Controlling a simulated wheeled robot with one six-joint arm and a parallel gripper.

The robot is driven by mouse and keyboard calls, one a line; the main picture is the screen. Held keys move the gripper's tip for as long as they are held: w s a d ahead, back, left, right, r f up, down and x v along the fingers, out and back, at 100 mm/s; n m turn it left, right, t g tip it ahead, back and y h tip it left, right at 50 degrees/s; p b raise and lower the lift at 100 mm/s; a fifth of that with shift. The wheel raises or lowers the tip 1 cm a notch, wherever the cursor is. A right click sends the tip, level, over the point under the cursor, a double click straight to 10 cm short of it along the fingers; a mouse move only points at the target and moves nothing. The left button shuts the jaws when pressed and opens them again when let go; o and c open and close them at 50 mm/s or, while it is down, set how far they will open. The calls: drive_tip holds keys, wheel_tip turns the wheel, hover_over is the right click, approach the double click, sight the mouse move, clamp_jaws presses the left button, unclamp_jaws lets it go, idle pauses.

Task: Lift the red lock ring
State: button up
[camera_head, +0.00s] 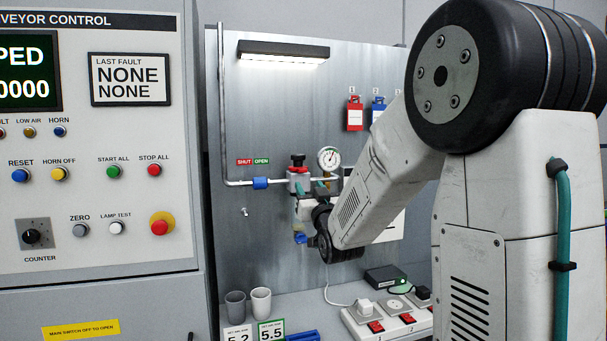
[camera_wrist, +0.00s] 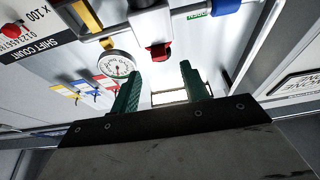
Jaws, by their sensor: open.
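The red lock ring (camera_head: 297,166) is on the dark-topped knob of a small valve on the grey wall panel. In the wrist view the red part (camera_wrist: 159,53) shows beyond my fingers, between them across the picture. My gripper (camera_wrist: 159,84) is open, its two green fingers apart with nothing between them. In the head view my gripper (camera_head: 314,192) is just below and right of the valve, partly hidden by the wrist. The fingers look apart from the ring, though the exact gap is hard to judge.
A round gauge (camera_head: 329,158) stands close right of the valve. A white pipe with a blue sleeve (camera_head: 261,183) runs left from it. Red and blue tags (camera_head: 355,114) hang to the upper right. Cups (camera_head: 261,302) and a power strip (camera_head: 376,326) are on the shelf below.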

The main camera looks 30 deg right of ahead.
sight(303, 172)
drive_tip(key=x, duration=0.8)
drive_tip(key=shift+s+d+r, duration=0.15)
drive_tip(key=shift+r, duration=0.1)
